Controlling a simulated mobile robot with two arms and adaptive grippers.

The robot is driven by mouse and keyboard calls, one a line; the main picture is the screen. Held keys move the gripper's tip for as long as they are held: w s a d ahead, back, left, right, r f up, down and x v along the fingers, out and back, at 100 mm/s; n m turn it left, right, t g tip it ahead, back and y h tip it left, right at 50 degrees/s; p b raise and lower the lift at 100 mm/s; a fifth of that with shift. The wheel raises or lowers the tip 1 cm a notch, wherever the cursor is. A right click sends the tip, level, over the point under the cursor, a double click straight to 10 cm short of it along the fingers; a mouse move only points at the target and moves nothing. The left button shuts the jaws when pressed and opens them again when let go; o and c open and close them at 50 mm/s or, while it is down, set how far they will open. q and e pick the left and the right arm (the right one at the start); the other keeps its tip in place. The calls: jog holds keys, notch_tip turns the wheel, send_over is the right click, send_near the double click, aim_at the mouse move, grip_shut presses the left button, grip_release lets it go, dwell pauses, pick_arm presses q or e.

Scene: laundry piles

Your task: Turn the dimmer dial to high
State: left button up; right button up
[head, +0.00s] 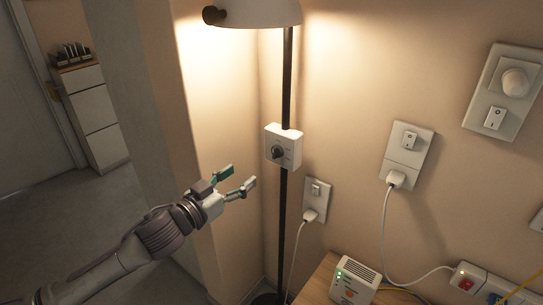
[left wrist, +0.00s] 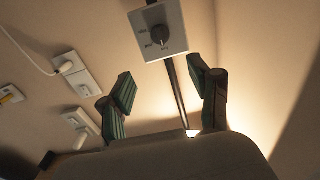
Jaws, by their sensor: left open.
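A dark dimmer dial (head: 277,152) sits on a white control box (head: 291,140) fixed to the black lamp pole. In the left wrist view the dial (left wrist: 158,36) shows with small labels on its plate that are too small to read surely. My left gripper (head: 239,177) is open and empty, just left of and below the box, apart from it. In the left wrist view its two green-padded fingers (left wrist: 160,68) stand apart, with the dial just beyond and between them. My right gripper is not in view.
The lit lamp shade (head: 258,12) hangs above the box. To the right, the wall carries a switch plate with a white round knob (head: 514,82), and sockets with plugs and cords (head: 384,225). A white device (head: 355,281) stands on a wooden surface (head: 322,279) below. Open floor lies left.

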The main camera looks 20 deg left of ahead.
aim_at(273, 152)
pick_arm(q)
jog(key=x, duration=0.6)
jog(key=p+x, duration=0.1)
jog(key=x, duration=0.5)
jog(key=shift+w+a+f, duration=0.1)
jog(key=shift+w+a, duration=0.05)
jog(key=shift+a, duration=0.05)
jog(key=shift+w+d, duration=0.25)
jog(key=shift+w, duration=0.35)
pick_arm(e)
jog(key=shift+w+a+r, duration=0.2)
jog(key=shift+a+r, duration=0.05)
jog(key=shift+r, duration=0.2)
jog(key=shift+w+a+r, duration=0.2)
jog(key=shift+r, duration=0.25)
pick_arm(q)
jog(key=shift+c, duration=0.3)
jog(key=shift+p, duration=0.3)
jog(key=c, duration=1.1)
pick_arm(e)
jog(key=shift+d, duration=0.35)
